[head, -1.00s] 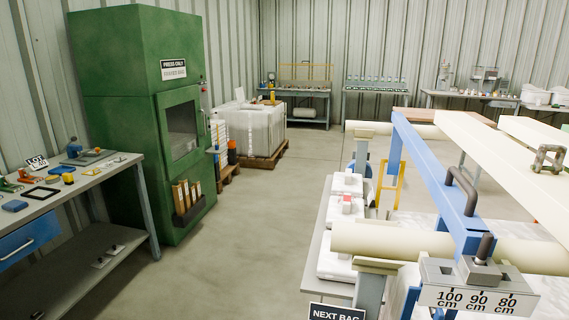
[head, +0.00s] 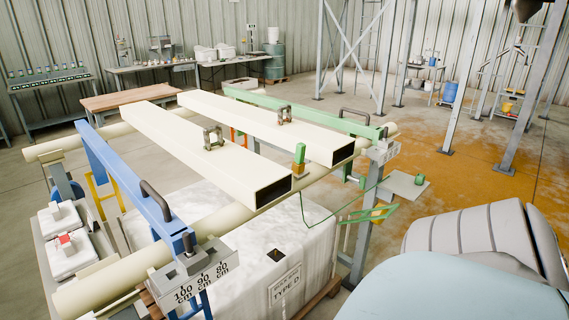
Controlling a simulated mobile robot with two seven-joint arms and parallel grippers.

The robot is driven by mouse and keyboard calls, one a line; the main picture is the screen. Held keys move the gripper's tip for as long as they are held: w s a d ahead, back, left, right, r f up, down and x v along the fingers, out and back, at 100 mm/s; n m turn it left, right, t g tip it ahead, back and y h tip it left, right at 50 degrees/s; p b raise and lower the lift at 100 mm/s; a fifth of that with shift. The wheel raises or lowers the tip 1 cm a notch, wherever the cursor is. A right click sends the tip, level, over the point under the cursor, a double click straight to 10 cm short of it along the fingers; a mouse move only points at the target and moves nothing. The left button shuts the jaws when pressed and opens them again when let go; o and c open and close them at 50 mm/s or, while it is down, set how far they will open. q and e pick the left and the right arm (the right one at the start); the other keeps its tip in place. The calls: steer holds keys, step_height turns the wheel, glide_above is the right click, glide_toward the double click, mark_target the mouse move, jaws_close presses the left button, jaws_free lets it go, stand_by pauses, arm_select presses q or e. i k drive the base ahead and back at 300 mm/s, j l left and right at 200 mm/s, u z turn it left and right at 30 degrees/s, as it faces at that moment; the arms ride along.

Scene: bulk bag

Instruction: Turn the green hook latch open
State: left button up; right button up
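A small green upright piece (head: 300,154) with a brown-orange lower part stands by the near end of the right cream beam, on the cream roller; it may be the green hook latch. A green beam (head: 290,105) with a dark handle runs along the right side of the frame. A green angled frame with an orange part (head: 372,214) hangs below its near end, and a thin green cord runs nearby. I cannot tell whether the latch is turned. Neither gripper is in view.
Two long cream beams (head: 195,140) lie across cream rollers above a white bulk bag (head: 225,275). A blue beam (head: 125,180) with a handle is at left, beside a cm scale (head: 195,275). Rounded pale parts fill the lower right. Orange-stained floor (head: 480,180) is open at right.

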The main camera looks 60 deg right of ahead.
mark_target(363, 179)
steer(key=z, duration=2.45)
steer(key=u, duration=0.55)
steer(key=k+l+u, duration=0.1)
steer(key=l+u, duration=0.25)
steer(key=k+l+u, duration=0.1)
steer(key=u, duration=0.25)
steer(key=l, duration=0.1)
